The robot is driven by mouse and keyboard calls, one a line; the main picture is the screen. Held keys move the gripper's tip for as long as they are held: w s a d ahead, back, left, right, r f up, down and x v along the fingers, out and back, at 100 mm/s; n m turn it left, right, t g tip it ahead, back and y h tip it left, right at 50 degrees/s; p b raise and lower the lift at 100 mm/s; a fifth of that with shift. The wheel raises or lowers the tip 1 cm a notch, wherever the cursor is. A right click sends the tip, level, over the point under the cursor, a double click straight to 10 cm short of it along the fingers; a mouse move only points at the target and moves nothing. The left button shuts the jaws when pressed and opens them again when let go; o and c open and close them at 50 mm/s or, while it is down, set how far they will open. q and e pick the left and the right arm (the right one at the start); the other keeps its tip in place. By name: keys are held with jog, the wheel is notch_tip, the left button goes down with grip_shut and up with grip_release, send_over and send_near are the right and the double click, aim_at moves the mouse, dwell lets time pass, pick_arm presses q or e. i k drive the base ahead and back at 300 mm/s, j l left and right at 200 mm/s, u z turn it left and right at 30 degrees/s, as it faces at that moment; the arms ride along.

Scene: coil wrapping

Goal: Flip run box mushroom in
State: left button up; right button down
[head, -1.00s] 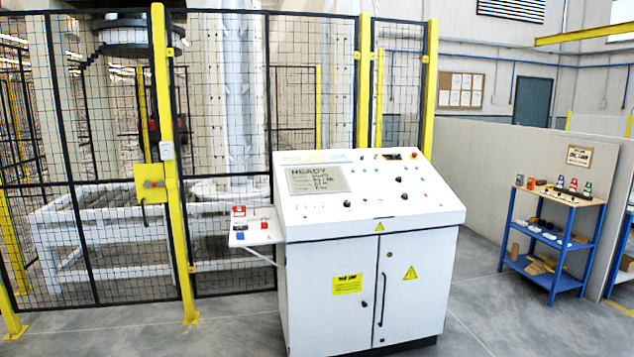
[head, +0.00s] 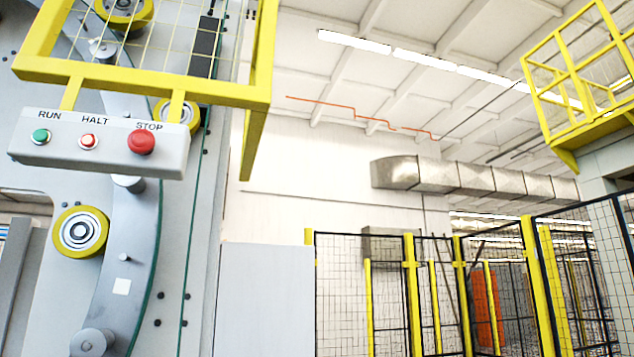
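A pale grey run box (head: 98,145) hangs under a yellow guard frame at the upper left of the head view. It carries three buttons in a row. The green button (head: 40,136) is under the label RUN. A small red button (head: 88,141) is under HALT. A larger red mushroom button (head: 141,142) is under STOP and stands out from the box face. I cannot tell from this angle whether it is pressed in. Neither of my grippers is in view.
Behind the box stands a large grey machine (head: 190,250) with yellow-rimmed rollers (head: 80,232). The yellow guard frame (head: 185,88) juts out above the box. Black mesh fencing with yellow posts (head: 412,295) fills the lower right. A yellow-railed platform (head: 575,75) is at upper right.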

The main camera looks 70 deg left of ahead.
aim_at(139, 139)
jog(key=u, duration=3.35)
